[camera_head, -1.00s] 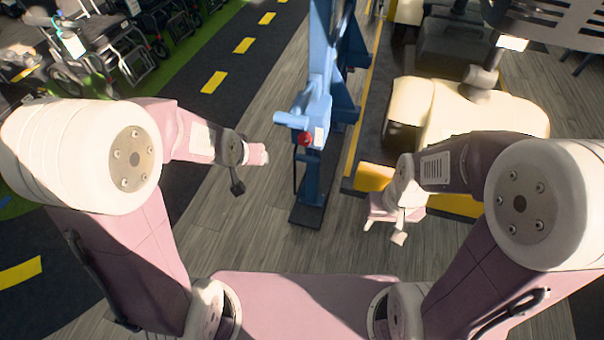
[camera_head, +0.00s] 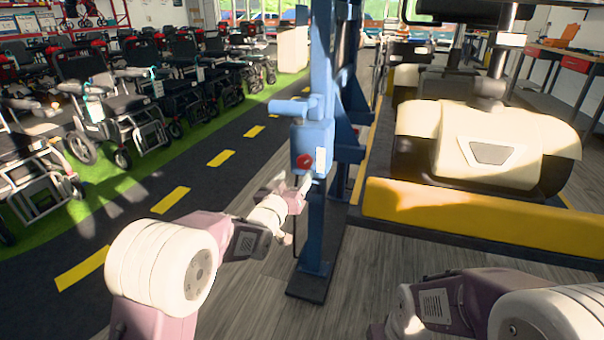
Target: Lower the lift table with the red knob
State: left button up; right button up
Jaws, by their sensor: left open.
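The red knob (camera_head: 304,161) sits on the front of a blue control box on the blue lift column (camera_head: 318,225), near the middle of the head view. The lift table (camera_head: 480,214) is at the right, with a yellow front edge, and carries a cream and black scooter (camera_head: 487,148). My left gripper (camera_head: 298,188) is just below the red knob, close to the column, with its jaws open and empty. I cannot tell whether it touches the column. My right arm (camera_head: 450,300) shows at the bottom right; its gripper is not clearly visible.
Rows of wheelchairs and scooters (camera_head: 120,112) stand on the left beyond a green strip. A dark lane with yellow dashes (camera_head: 170,199) runs beside the wooden floor. A workbench (camera_head: 563,62) stands at the far right. A black base plate (camera_head: 314,283) lies under the column.

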aim_at(304, 163)
pick_arm(q)
jog(key=b+x, duration=0.1)
jog(key=x, duration=0.2)
jog(key=b+x, duration=0.1)
jog(key=x, duration=0.2)
jog(key=shift+w+f, duration=0.15)
jog(key=shift+f, duration=0.05)
jog(key=shift+x, duration=0.8)
jog(key=c, duration=1.4)
